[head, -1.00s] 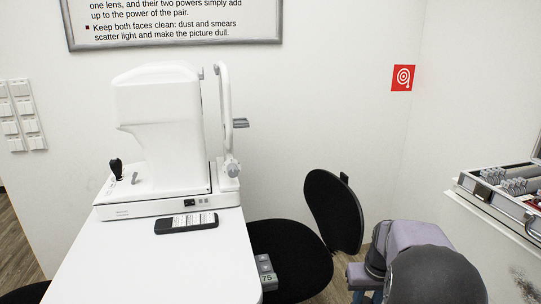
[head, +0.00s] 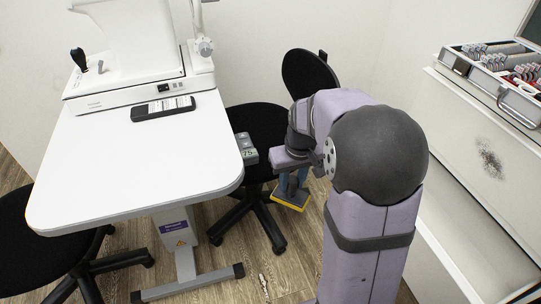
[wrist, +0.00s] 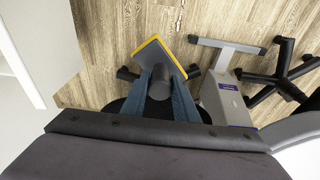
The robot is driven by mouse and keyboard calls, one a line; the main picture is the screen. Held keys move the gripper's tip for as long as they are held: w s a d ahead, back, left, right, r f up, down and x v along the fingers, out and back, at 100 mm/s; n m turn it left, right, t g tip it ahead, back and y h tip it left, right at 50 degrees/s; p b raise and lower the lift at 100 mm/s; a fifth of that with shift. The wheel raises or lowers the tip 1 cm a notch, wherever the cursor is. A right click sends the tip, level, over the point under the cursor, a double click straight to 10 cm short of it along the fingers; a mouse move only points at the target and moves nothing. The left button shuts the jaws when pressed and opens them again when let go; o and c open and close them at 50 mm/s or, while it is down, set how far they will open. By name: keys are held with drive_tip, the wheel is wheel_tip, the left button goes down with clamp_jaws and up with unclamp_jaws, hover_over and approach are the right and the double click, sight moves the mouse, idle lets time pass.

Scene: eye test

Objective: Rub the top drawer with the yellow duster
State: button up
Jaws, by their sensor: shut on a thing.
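The yellow duster (head: 290,199) is a flat pad with a yellow edge. It hangs below my gripper (head: 291,182), in front of the office chair. In the wrist view the duster (wrist: 157,47) shows its grey face and yellow rim. My blue fingers (wrist: 161,88) are shut on its dark round handle. The top drawer (head: 455,125) is a white front on the cabinet at the right of the head view. It bears a dark speckled smudge (head: 488,158). The duster is well apart from the drawer, with my arm between them in the head view.
A white table (head: 130,165) stands at left with a white eye instrument (head: 135,45) and a black phone-like device (head: 163,108). A black chair (head: 255,125) is behind my gripper. An open lens case (head: 495,75) lies on the cabinet top.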

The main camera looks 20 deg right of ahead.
drive_tip(key=w+d+r+m+t+h+p, duration=0.3)
drive_tip(key=w+d+r+p, duration=0.15)
drive_tip(key=d+r, duration=1.05)
drive_tip(key=w+d+r+m+t+h+p, duration=0.4)
drive_tip(key=d+r, duration=0.6)
drive_tip(key=d, duration=0.8)
drive_tip(key=s+d+f+m+g+h+b, duration=0.1)
drive_tip(key=s+d+f+m+h+b, duration=0.1)
drive_tip(key=s+f+m+h+b, duration=0.3)
drive_tip(key=s+d+f+m+g+h+b, duration=0.1)
drive_tip(key=s+d+f+h+b, duration=0.2)
drive_tip(key=f, duration=0.5)
drive_tip(key=s+a+f+m+g+h+b, duration=0.1)
drive_tip(key=s+f+m+g+h+b, duration=0.1)
drive_tip(key=s, duration=0.5)
drive_tip(key=s+a+f+m+g+h+b, duration=0.1)
drive_tip(key=s+f+m+g+h+b, duration=0.1)
drive_tip(key=s+g, duration=0.2)
drive_tip(key=s, duration=0.2)
drive_tip(key=shift+s+f+m+g+h, duration=0.35)
drive_tip(key=shift+m+g+h, duration=0.05)
drive_tip(key=shift+d, duration=0.15)
drive_tip(key=shift+d+b, duration=0.4)
drive_tip(key=shift+d, duration=2.45)
